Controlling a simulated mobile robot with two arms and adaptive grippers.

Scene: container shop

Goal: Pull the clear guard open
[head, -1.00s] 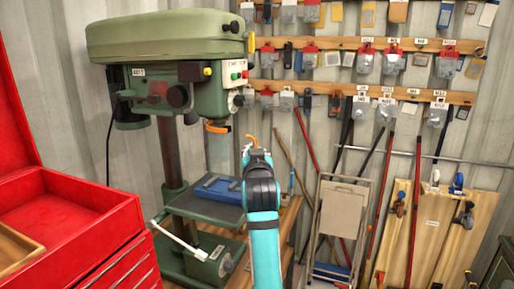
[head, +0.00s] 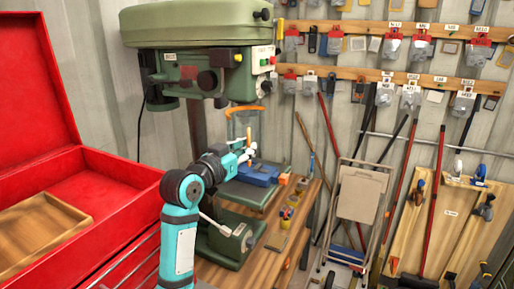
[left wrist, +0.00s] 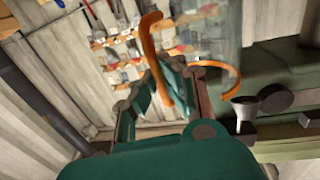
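The clear guard hangs below the drill press head; its clear panel is faint, but its orange edging (head: 243,110) shows. Its upright orange bar (head: 249,135) stands beneath that edging. My left gripper (head: 247,155) is at the lower part of this bar, its arm reaching in from the lower left. In the left wrist view, the orange bar (left wrist: 155,55) passes between the gripper's fingers (left wrist: 163,92), which look closed in on it. The guard's curved orange edge (left wrist: 228,78) is to the right of them. My right gripper is not in view.
The green drill press (head: 200,55) has a blue vise (head: 257,174) on its table, below the gripper. An open red tool chest (head: 110,185) stands close on the left. A folded stepladder (head: 360,195) and long-handled tools lean against the wall at right.

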